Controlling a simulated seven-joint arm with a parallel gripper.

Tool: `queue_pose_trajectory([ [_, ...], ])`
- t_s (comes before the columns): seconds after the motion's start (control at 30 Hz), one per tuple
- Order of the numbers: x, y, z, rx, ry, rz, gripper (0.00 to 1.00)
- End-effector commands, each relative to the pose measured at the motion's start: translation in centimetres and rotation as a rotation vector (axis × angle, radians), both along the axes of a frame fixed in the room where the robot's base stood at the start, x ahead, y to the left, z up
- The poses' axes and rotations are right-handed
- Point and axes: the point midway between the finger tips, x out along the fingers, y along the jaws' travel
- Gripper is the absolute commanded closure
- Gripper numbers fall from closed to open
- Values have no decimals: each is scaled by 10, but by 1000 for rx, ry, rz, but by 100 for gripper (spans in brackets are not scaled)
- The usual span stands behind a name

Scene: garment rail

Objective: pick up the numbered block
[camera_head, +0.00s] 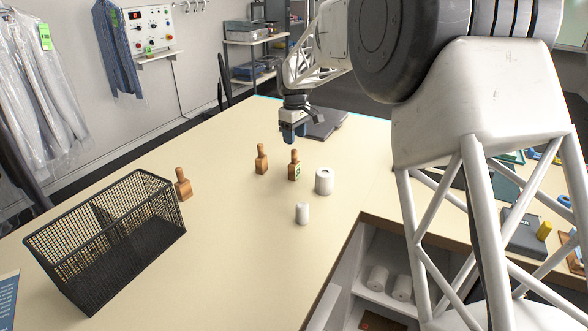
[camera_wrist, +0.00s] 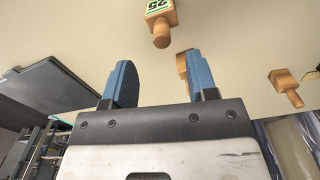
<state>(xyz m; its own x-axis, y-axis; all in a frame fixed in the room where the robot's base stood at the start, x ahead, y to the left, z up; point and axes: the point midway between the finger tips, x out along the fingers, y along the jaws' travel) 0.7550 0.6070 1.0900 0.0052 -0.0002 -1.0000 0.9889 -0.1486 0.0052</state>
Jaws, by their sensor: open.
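The numbered block (camera_head: 294,172) is a wooden block with a knob-like handle and a green-and-white label. It stands on the table beside a white roll. In the wrist view the numbered block (camera_wrist: 160,12) is cut off at the top edge; its label reads 25 and its knob points toward my gripper. My gripper (camera_head: 293,138) is above the table, beyond the block in the head view. In the wrist view my gripper (camera_wrist: 160,75) has its two blue fingers apart, with no block held. The block is clear of the fingers.
Two similar wooden blocks stand nearby, one left of the numbered block (camera_head: 261,160) and one by the basket (camera_head: 183,185). A black mesh basket (camera_head: 110,240) fills the left. A dark flat plate (camera_head: 325,124) lies behind.

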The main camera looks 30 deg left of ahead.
Motion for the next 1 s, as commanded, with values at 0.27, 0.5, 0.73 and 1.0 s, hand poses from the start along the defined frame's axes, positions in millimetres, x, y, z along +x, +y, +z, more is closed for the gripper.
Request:
queue_pose_trajectory([
  [0.27, 0, 0, -20, -1, 1, 0, 47],
  [0.5, 0, 0, -22, 0, 0, 0, 47],
  [0.73, -1, 0, -27, -1, 1, 0, 47],
  [1.0, -3, 1, -55, -2, 1, 0, 47],
])
